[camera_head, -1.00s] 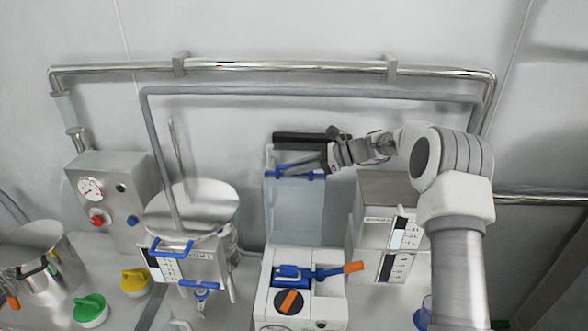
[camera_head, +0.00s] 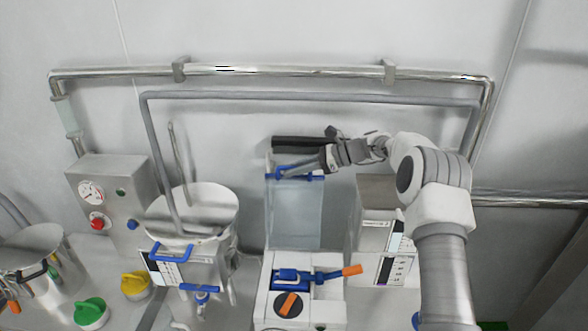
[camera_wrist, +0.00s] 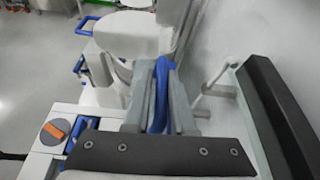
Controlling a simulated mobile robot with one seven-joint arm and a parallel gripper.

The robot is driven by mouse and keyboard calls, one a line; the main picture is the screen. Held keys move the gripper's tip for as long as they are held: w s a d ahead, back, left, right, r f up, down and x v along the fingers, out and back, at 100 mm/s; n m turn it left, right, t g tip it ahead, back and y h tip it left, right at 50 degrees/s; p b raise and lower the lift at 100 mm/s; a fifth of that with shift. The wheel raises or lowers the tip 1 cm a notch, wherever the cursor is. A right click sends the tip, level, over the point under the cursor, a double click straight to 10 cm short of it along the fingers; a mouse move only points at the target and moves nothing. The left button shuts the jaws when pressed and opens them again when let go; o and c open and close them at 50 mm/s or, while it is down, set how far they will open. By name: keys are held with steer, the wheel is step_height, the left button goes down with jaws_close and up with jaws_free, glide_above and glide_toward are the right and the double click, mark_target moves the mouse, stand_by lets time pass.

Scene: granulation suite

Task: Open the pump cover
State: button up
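The pump cover (camera_head: 295,215) is a clear bluish panel standing raised and roughly upright behind the white pump body (camera_head: 262,300). A blue handle (camera_head: 312,177) runs along its top edge. My gripper (camera_head: 288,172) reaches in from the right at that handle. In the wrist view the blue handle (camera_wrist: 161,95) shows between the two grey fingers of my gripper (camera_wrist: 158,100), which look closed around it. The pump's blue lever part with an orange tip (camera_head: 352,268) and its orange-marked dark knob (camera_head: 289,303) are uncovered in front of the panel.
A dark bar (camera_head: 300,142) sits behind the cover's top. A lidded steel vessel (camera_head: 192,212) stands to the left, with a gauge box (camera_head: 103,185) beyond it. A grey box (camera_head: 375,225) stands close on the right, under my arm. Pipes (camera_head: 280,70) run along the wall.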

steer(key=o, duration=0.3)
steer(key=shift+d, duration=0.1)
steer(key=b+v, duration=0.3)
steer(key=v, duration=1.4)
steer(key=shift+d+r, duration=0.1)
steer(key=shift+r, duration=0.05)
